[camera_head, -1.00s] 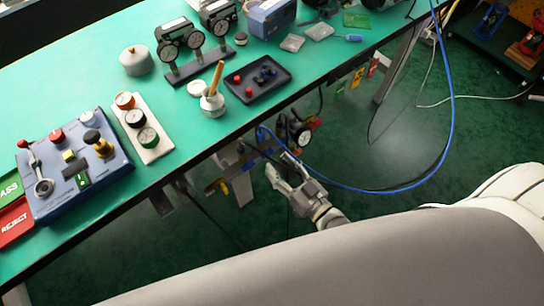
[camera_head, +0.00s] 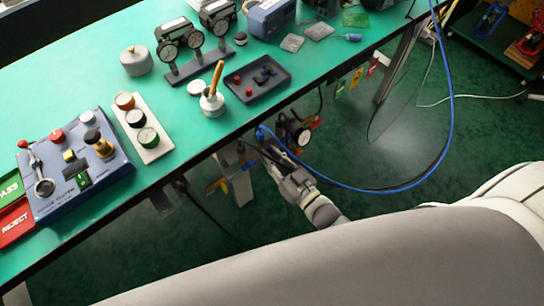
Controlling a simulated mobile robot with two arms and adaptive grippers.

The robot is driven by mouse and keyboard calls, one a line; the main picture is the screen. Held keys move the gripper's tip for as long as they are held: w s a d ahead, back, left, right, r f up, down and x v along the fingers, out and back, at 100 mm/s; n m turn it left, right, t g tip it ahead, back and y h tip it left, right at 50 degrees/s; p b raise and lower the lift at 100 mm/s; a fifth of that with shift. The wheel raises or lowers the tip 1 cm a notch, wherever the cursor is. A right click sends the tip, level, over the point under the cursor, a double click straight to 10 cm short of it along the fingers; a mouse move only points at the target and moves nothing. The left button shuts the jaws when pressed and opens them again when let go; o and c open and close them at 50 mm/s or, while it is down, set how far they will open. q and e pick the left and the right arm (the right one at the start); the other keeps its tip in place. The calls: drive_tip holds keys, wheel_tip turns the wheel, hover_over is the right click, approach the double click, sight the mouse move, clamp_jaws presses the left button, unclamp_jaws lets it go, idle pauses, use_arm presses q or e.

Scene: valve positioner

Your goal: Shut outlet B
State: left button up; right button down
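My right gripper (camera_head: 270,158) is at the valve assembly under the table's front edge, just below and left of the round black-and-white gauge (camera_head: 301,134). Its fingers reach up and left among the fittings and overlap them, so I cannot tell whether they are apart or closed on something. A blue fitting (camera_head: 262,133) shows just above the fingertips. A yellow handle (camera_head: 217,185) shows on the left of the assembly. No label for outlet B can be read here. My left gripper is not in view.
The green table (camera_head: 190,110) carries a blue control box (camera_head: 75,165), a panel of three round knobs (camera_head: 142,127), a black tray (camera_head: 258,80) and gauges. A blue hose (camera_head: 420,178) loops out on the right. Coloured tags (camera_head: 357,77) hang below the table edge.

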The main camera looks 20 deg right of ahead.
drive_tip(key=shift+a, duration=0.1)
idle(0.4)
drive_tip(key=shift+s+f+n, duration=0.1)
drive_tip(key=shift+n, duration=0.7)
drive_tip(key=c, duration=1.8)
unclamp_jaws()
drive_tip(key=shift+o, duration=0.8)
drive_tip(key=shift+s+f, duration=0.25)
drive_tip(key=shift+s, duration=0.25)
drive_tip(key=o, duration=0.4)
drive_tip(key=shift+s+d+f+g, duration=0.15)
drive_tip(key=shift+s+d, duration=0.15)
drive_tip(key=shift+s, duration=0.25)
drive_tip(key=shift+s+d+f+g, duration=0.15)
drive_tip(key=shift+s+d, duration=0.1)
drive_tip(key=shift+s, duration=0.3)
drive_tip(key=v, duration=0.8)
drive_tip(key=shift+d+r, duration=0.2)
drive_tip(key=shift+r, duration=0.2)
